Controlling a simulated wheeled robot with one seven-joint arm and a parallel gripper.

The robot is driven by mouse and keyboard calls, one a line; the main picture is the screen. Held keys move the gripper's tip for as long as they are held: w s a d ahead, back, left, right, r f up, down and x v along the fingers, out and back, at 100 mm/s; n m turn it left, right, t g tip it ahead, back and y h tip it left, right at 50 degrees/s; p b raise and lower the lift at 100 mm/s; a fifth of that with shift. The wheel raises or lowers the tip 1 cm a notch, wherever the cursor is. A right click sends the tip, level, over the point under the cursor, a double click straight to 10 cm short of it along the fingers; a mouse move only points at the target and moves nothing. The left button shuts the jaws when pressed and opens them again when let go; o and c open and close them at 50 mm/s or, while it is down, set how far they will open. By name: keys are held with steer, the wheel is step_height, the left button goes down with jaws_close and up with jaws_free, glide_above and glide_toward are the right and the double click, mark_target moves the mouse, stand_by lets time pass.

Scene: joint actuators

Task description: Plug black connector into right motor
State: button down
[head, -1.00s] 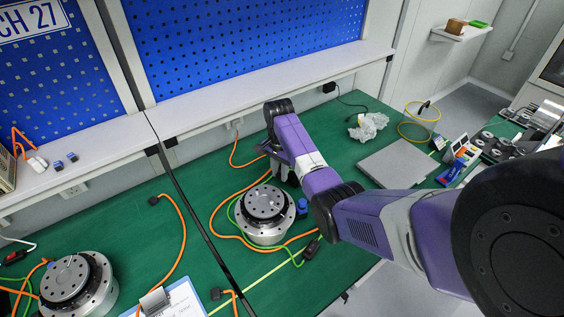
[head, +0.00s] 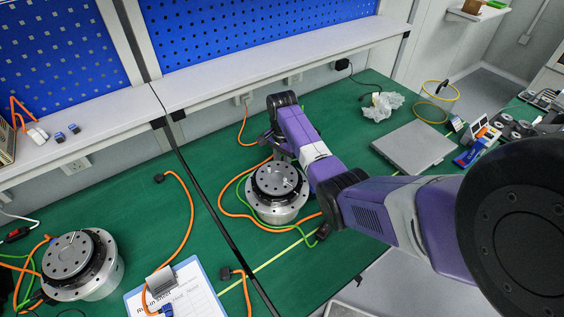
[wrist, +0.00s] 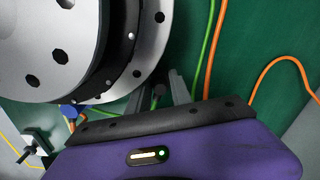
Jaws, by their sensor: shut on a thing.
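The right motor (head: 277,184) is a silver round unit with a black ring, standing upright on the green table near the middle of the head view. It fills the upper left of the wrist view (wrist: 60,45). My gripper (head: 277,148) is just behind the motor, mostly hidden by my purple wrist. In the wrist view its grey fingers (wrist: 164,92) are close beside the motor's rim, shut on a small dark piece, the black connector (wrist: 158,91), mostly hidden between them. I cannot tell whether the connector touches the motor's socket.
Orange and green cables loop around the motor. Another black plug (head: 323,231) lies to its front right. A second motor (head: 80,262) and a clipboard (head: 184,293) are at left. A grey flat box (head: 414,147) and crumpled plastic (head: 381,106) lie at right.

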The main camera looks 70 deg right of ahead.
steer(key=shift+f, duration=0.2)
stand_by(0.6)
steer(key=c, duration=1.1)
jaws_free()
step_height(320, 180, up, 8)
steer(key=shift+f, duration=0.1)
